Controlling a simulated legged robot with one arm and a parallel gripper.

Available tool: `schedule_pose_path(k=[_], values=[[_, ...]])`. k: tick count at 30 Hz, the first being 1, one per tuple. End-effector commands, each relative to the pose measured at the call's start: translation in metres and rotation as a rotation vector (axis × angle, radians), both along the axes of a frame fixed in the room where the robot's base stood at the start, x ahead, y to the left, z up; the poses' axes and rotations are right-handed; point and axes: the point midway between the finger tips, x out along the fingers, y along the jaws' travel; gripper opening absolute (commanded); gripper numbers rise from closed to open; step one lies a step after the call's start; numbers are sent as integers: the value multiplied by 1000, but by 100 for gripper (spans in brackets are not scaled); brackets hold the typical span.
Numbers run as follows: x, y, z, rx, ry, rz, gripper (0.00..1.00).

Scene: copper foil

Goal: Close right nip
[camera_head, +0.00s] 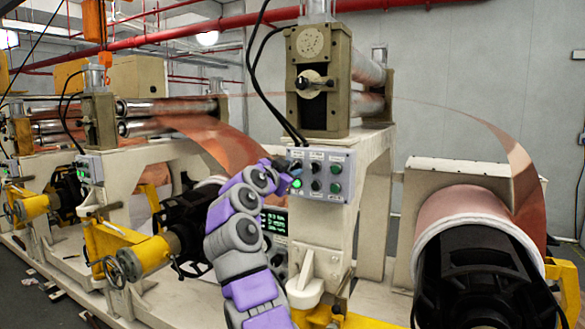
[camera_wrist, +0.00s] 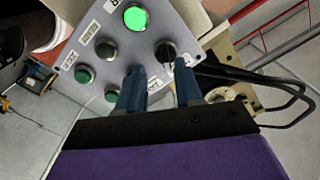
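A grey control box (camera_head: 345,190) hangs on the front of the cream machine post, with several green and black buttons and selector knobs. One button (camera_head: 297,183) glows green; it also shows in the wrist view (camera_wrist: 135,18). My gripper (camera_head: 285,164) is at the box's upper left. In the wrist view, my gripper's two blue fingers (camera_wrist: 158,72) are apart, and a black selector knob (camera_wrist: 166,49) shows just beyond and between their tips. I cannot tell whether they touch it. The right rollers (camera_head: 368,70) sit behind the beige housing; whether their nip is open is unclear.
Copper foil (camera_head: 215,140) runs from the left rollers (camera_head: 165,107) toward the box. A large foil roll (camera_head: 465,208) on a black hub stands at right. Yellow brackets (camera_head: 120,245) and a handwheel are at left. Black cables (camera_head: 268,95) hang beside the post.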

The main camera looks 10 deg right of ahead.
Motion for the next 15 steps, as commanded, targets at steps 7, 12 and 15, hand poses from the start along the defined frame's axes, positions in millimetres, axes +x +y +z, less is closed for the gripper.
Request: schedule_pose_path(k=[7,12,15], values=[[19,-7,1,-6,4,2,35],[23,-12,1,-2,1,3,35],[24,-15,1,0,0,4,35]])
